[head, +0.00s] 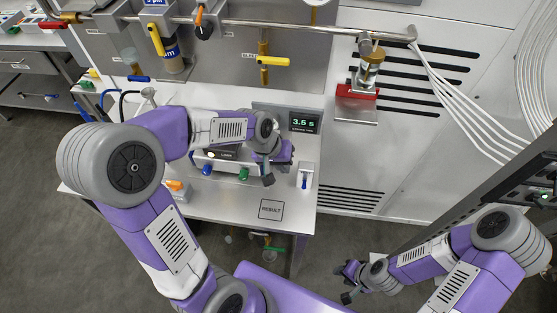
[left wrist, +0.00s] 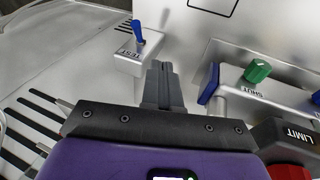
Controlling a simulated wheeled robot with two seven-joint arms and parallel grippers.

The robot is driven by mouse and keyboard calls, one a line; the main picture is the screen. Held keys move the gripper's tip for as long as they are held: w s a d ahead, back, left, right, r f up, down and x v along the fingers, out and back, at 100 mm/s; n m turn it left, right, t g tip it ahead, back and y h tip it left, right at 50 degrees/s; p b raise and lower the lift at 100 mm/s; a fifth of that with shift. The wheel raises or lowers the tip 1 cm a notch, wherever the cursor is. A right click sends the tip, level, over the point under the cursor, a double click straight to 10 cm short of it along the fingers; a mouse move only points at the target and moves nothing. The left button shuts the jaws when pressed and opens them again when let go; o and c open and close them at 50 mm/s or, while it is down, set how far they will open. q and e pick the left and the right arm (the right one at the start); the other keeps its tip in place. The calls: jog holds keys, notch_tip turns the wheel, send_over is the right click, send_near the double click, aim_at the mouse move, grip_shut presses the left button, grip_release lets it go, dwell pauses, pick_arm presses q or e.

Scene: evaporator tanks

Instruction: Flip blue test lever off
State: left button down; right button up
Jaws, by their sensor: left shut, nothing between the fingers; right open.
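The blue test lever (left wrist: 138,33) stands up from a small white box marked TEST (left wrist: 130,62) in the left wrist view. In the head view the lever (head: 304,182) is a small blue tip on the white box at the right edge of the bench. My left gripper (head: 268,179) is shut and empty, to the left of the lever. In the left wrist view its closed fingertips (left wrist: 159,68) are below and right of the lever, with a gap between them. My right gripper (head: 346,283) is open and empty at the lower right, away from the bench.
A unit with a green SHUT knob (left wrist: 257,71) and a LIMIT block (left wrist: 298,134) lies right of my left fingers. A display reading 3.5 s (head: 304,122) stands behind. The bench around the RESULT square (head: 271,209) is clear. A red-based valve stand (head: 357,92) is at upper right.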

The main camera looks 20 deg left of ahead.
aim_at(304, 184)
pick_arm(q)
jog(key=d+f, duration=0.4)
jog(key=shift+w+f+b, duration=0.25)
jog(key=shift+w+b, duration=0.05)
jog(key=shift+b, duration=0.1)
jog(key=shift+d, duration=0.15)
